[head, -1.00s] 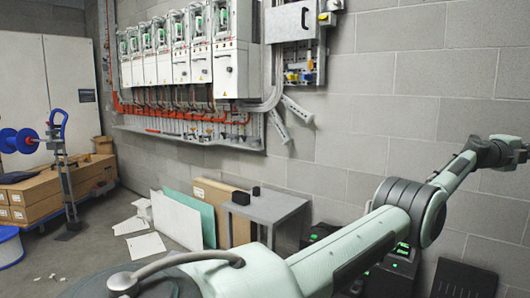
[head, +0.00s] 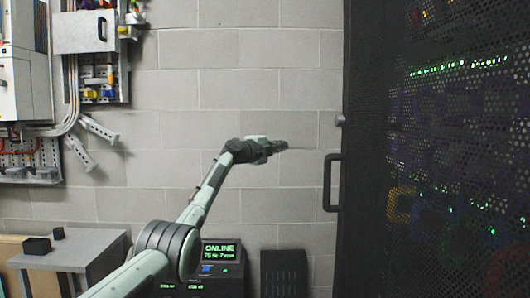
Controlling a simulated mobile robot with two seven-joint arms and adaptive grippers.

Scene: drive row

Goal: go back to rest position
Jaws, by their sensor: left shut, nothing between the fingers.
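My left arm reaches up from the lower left of the head view, stretched out in front of the block wall. Its gripper (head: 275,147) is small and dark at the end of the arm, shut and empty, with its fingers pointing right toward the dark cabinet. It appears to touch nothing. My right gripper is not in view.
A dark perforated rack cabinet (head: 440,245) with a black handle (head: 331,183) fills the right side. A unit with a green "ONLINE" display (head: 222,249) stands low at the wall. A grey table (head: 75,249) is at lower left. Wall-mounted electrical boxes (head: 88,32) are at upper left.

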